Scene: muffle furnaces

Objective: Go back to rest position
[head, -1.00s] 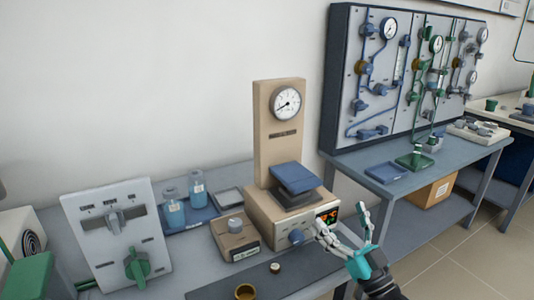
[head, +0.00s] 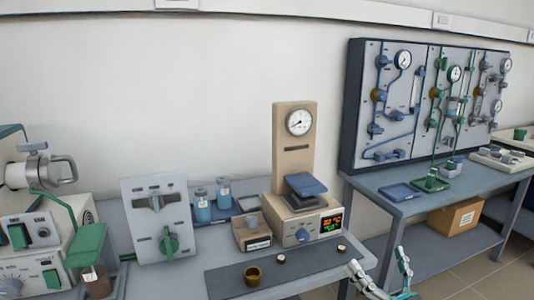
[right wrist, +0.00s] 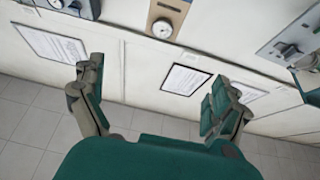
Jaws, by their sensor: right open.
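My right gripper (head: 382,278) is at the bottom edge of the head view, in front of the bench and right of its dark mat. Its two fingers are spread apart and nothing is between them. In the right wrist view the gripper (right wrist: 155,100) is also open and empty, with floor tiles and wall behind it. My left gripper is not in the head view.
The bench holds a beige device with a gauge (head: 296,150), a dark mat (head: 310,262), a brass cup (head: 252,276), blue bottles (head: 202,207) and a grey switch panel (head: 140,215). A valve board (head: 345,110) stands on a second table. Tiled floor (head: 465,280) is open at the lower right.

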